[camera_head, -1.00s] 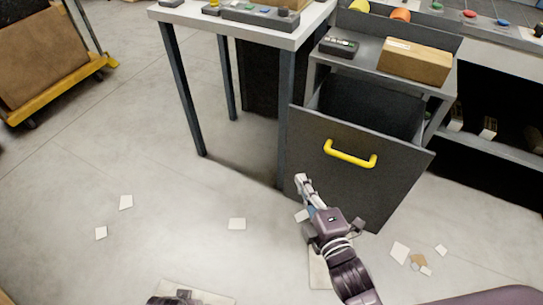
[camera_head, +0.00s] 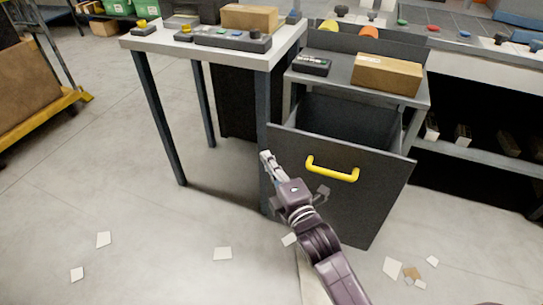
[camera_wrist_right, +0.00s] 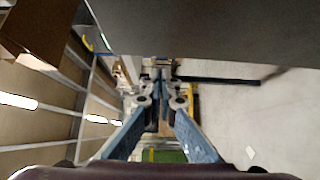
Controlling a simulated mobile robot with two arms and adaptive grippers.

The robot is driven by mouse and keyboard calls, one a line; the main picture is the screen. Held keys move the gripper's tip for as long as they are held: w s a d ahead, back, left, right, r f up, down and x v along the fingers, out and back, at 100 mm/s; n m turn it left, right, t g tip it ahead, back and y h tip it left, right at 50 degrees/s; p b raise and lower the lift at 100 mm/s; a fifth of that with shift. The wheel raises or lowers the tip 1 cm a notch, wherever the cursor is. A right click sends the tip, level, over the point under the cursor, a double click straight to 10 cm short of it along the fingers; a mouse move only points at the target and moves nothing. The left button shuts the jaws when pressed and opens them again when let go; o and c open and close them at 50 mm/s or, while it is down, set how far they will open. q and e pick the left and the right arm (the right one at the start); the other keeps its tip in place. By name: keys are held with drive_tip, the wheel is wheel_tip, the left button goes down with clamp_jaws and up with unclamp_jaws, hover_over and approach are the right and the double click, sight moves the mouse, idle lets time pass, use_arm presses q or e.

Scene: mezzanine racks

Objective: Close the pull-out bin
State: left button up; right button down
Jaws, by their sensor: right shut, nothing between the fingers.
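The pull-out bin has a dark grey front panel (camera_head: 350,205) with a yellow handle (camera_head: 332,169). It stands pulled out and tilted from the grey cabinet, its dark inside showing behind the top edge. My right gripper (camera_head: 266,158) is shut and empty, at the left edge of the panel, left of the handle. I cannot tell whether it touches the panel. In the right wrist view the fingers (camera_wrist_right: 162,76) point ahead, with a dark grey panel (camera_wrist_right: 220,30) across the top. My left gripper is out of view.
A white-topped table (camera_head: 155,38) with dark legs stands left of the bin. A cardboard box (camera_head: 388,74) and a small dark device (camera_head: 312,65) sit on the cabinet top. Paper scraps lie on the floor, which is open at left and front.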

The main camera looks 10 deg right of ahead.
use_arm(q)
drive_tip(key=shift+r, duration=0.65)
use_arm(e)
drive_tip(key=shift+w+d, duration=0.7)
drive_tip(key=shift+w, duration=0.25)
